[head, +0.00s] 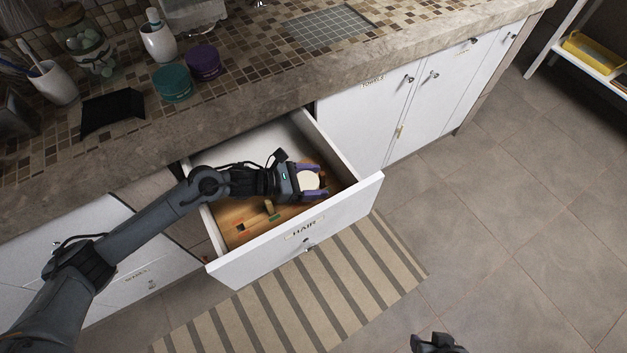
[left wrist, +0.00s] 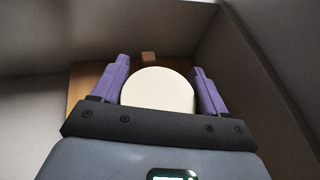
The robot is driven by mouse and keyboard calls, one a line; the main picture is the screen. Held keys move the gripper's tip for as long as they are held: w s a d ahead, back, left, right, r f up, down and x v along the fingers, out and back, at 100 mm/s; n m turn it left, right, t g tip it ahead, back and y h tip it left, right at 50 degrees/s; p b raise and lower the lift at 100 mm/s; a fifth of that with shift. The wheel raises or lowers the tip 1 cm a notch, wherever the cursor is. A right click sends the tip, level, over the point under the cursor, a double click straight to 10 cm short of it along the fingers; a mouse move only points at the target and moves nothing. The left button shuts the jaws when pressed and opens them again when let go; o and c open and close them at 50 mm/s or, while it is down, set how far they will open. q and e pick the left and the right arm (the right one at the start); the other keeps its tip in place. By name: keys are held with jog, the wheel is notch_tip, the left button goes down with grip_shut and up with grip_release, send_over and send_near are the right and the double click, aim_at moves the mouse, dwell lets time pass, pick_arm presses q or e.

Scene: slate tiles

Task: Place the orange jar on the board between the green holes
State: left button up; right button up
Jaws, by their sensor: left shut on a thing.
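My left gripper (head: 312,181) has purple fingers and is inside the open drawer, shut on a round jar with a cream top (head: 310,181). In the left wrist view the cream top (left wrist: 158,90) sits between the two purple fingers; the jar's orange side cannot be made out. The wooden board (head: 237,214) lies in the drawer below the gripper. A green-edged spot (head: 275,217) shows on it, with a dark hole (head: 240,227) to its left. The gripper and jar hide the board's right part. The tip of my right gripper (head: 438,343) shows at the bottom edge.
The drawer front (head: 335,225), labelled HAIR, stands pulled out over a striped rug (head: 340,275). A small tan block (head: 268,206) stands on the board. The counter above holds a teal jar (head: 172,84), a purple jar (head: 202,63) and white cups. The drawer walls rise close around the gripper.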

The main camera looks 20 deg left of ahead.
pick_arm(q)
jog(key=shift+f+b, duration=0.15)
jog(key=shift+b, duration=0.15)
jog(key=o, duration=1.2)
